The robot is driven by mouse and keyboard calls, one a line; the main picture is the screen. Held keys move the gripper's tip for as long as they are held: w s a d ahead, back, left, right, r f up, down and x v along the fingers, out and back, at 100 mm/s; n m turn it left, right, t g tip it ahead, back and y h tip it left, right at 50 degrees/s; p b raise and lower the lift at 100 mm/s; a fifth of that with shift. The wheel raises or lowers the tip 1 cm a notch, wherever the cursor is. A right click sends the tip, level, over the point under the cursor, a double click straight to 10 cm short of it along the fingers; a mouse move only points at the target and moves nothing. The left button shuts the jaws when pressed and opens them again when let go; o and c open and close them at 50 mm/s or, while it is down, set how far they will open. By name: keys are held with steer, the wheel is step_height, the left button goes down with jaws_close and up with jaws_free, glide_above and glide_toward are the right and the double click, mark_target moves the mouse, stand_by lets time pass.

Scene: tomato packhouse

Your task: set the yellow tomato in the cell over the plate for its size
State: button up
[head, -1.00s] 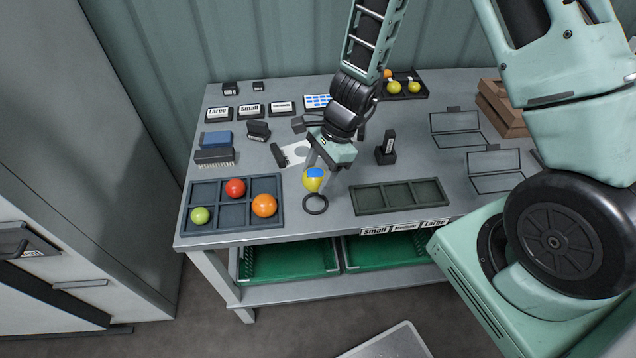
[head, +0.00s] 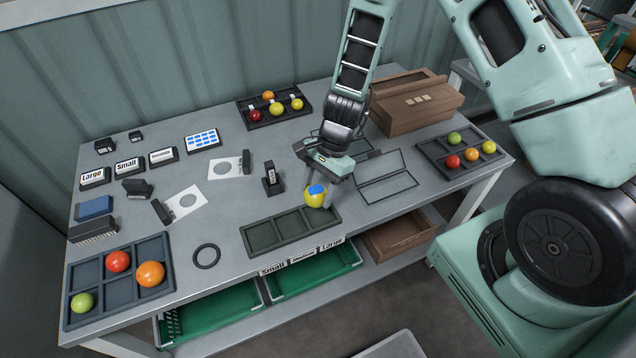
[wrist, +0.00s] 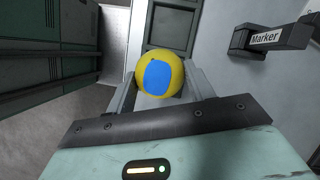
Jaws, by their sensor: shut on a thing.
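My gripper (head: 318,197) is shut on the yellow tomato (head: 316,198), which carries a blue patch on top. The tomato also shows between the fingers in the wrist view (wrist: 160,75). It is held near the back right part of the dark three-cell tray (head: 250,246); its height above the tray is hard to tell. The visible cells are empty. At the table's front edge below the tray are the plates Small (head: 272,268), Medium (head: 303,255) and Large (head: 331,241), running left to right. The Large end is nearest the tomato.
A black ring (head: 207,246) lies left of the tray. A blue-grey tray (head: 122,288) holds green, red and orange tomatoes. A Marker block (head: 272,180) stands behind the tray, and also shows in the wrist view (wrist: 268,38). Flat frames (head: 386,188) lie to the right.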

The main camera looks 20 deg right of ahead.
steer(key=shift+d+f, duration=0.3)
steer(key=shift+d, duration=0.15)
steer(key=shift+f+b, duration=1.95)
steer(key=shift+f, duration=0.2)
steer(key=shift+f+b, duration=0.4)
steer(key=shift+f, duration=0.15)
steer(key=o, duration=0.8)
steer(key=c, duration=0.3)
steer(key=shift+r, duration=0.1)
step_height(320, 180, up, 7)
steer(key=p, duration=0.6)
